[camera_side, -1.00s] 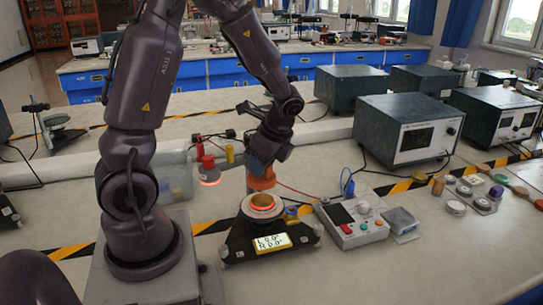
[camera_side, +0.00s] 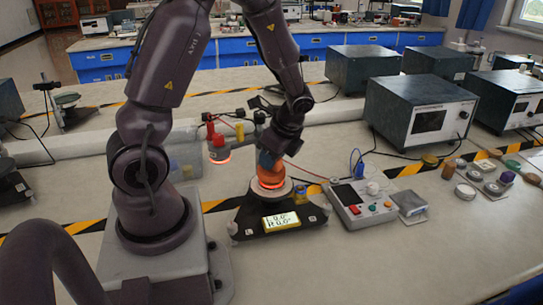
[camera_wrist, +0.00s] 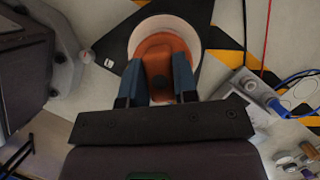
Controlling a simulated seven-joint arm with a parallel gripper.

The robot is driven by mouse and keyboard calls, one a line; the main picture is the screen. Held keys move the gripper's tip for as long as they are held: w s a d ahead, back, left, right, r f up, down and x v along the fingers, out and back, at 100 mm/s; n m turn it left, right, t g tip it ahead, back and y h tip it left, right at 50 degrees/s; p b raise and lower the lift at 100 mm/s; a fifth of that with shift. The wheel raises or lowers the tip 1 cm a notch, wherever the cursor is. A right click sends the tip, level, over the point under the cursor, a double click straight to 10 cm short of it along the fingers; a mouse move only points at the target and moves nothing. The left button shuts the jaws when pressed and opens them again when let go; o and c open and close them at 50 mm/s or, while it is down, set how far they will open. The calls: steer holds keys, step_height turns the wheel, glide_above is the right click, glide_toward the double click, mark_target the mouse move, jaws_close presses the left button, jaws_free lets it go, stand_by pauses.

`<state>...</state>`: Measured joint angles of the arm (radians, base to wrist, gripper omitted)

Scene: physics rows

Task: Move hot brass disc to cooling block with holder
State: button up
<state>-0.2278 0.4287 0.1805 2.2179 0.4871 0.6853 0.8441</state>
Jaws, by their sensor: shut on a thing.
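My gripper (camera_side: 268,160) has blue fingers and is shut on an orange holder (camera_side: 267,180). The wrist view shows the holder (camera_wrist: 165,45) between the two blue fingers (camera_wrist: 158,78). The holder is upright over a round pale plate (camera_side: 262,193) on a black three-cornered stand (camera_side: 248,221) with a lit display. An orange glow shows at the holder's lower part. The brass disc is not clearly visible there, and I cannot tell whether the holder touches it. In the wrist view the pale plate (camera_wrist: 143,28) surrounds the holder. I cannot identify the cooling block for certain.
A second glowing ring (camera_side: 220,159) hangs under a red-topped part just left of my gripper. A control box (camera_side: 362,206) with buttons stands right of the stand. Several small pots and discs (camera_side: 490,186) lie farther right. Large instrument boxes (camera_side: 420,115) stand behind.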

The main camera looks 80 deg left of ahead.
steer(key=shift+f, duration=1.2)
stand_by(1.9)
steer(key=shift+r, duration=0.15)
steer(key=shift+r, duration=0.5)
steer(key=shift+r, duration=0.55)
steer(key=shift+w, duration=0.1)
steer(key=w, duration=0.2)
steer(key=w+d, duration=0.1)
steer(key=w, duration=0.2)
steer(key=shift+w+d, duration=0.25)
steer(key=shift+w, duration=0.1)
